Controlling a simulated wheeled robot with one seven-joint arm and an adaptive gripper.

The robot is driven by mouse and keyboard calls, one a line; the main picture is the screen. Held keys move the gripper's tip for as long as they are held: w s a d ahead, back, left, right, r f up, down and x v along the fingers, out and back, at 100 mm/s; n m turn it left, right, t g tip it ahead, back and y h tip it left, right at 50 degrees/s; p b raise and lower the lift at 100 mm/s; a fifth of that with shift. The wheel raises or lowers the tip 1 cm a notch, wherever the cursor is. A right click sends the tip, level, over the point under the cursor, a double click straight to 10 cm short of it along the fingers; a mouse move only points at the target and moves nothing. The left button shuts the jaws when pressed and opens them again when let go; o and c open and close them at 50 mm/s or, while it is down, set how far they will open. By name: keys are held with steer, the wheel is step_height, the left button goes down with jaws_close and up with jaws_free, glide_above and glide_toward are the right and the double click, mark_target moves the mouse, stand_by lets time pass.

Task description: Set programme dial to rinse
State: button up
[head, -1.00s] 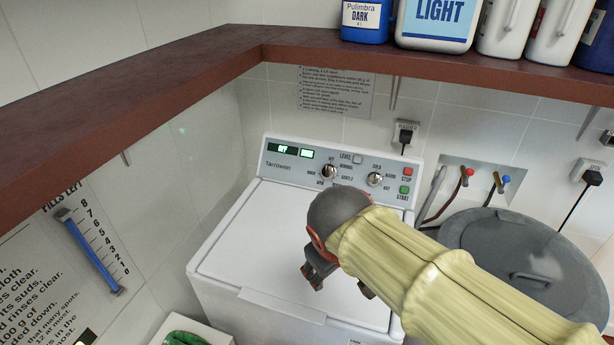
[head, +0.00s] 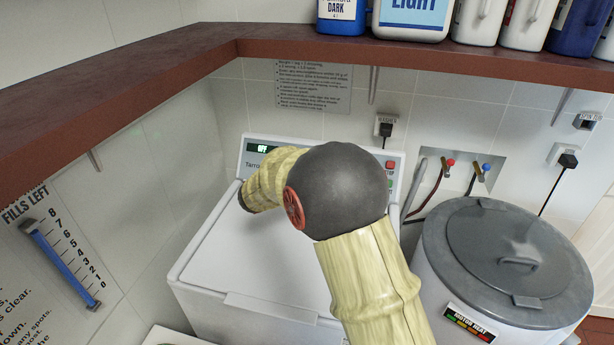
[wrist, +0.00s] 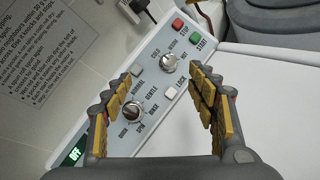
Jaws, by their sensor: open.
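The washer's programme dial (wrist: 133,110) is a silver knob on the white control panel (wrist: 112,140), ringed by words including NORMAL, GENTLE, RINSE, SPIN and QUICK. I cannot tell surely which word it points at. My gripper (wrist: 160,82) is open and empty above the panel; in the wrist view the dial shows between its fingers, closer to the left one. No finger visibly touches it. A second silver dial (wrist: 168,62), marked cold to hot, shows beyond the fingertips. In the head view my arm hides both dials, and the gripper's fingers are hidden.
The red stop button (wrist: 178,25), green start button (wrist: 194,38) and white lock button (wrist: 169,93) are close by. The display (wrist: 74,155) reads OFF. A brown shelf (head: 300,42) with bottles hangs above.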

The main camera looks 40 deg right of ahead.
steer(key=w+f+n+t, duration=0.2)
steer(key=w+f+n, duration=0.1)
steer(key=w+f, duration=0.1)
steer(key=w+f+n+t+b, duration=0.1)
steer(key=w+f+n+t, duration=0.1)
steer(key=w+f+n, duration=0.1)
steer(key=w+d+f+n+t+h, duration=0.1)
steer(key=w+f+n+t, duration=0.1)
steer(key=w+f, duration=0.3)
steer(key=shift+w+f+n, duration=0.2)
steer(key=shift+w+n, duration=0.1)
steer(key=shift+w, duration=0.3)
steer(key=shift+w+f+n, duration=0.2)
steer(key=shift+w+n, duration=0.1)
steer(key=shift+w, duration=0.25)
steer(key=shift+w+d+f, duration=0.1)
steer(key=shift+w, duration=0.05)
steer(key=b+x, duration=0.2)
steer(key=x, duration=0.5)
steer(key=shift+w+d, duration=0.1)
steer(key=shift+d, duration=0.05)
steer(key=shift+c, duration=1.4)
steer(key=c, duration=0.7)
steer(key=shift+c, duration=0.8)
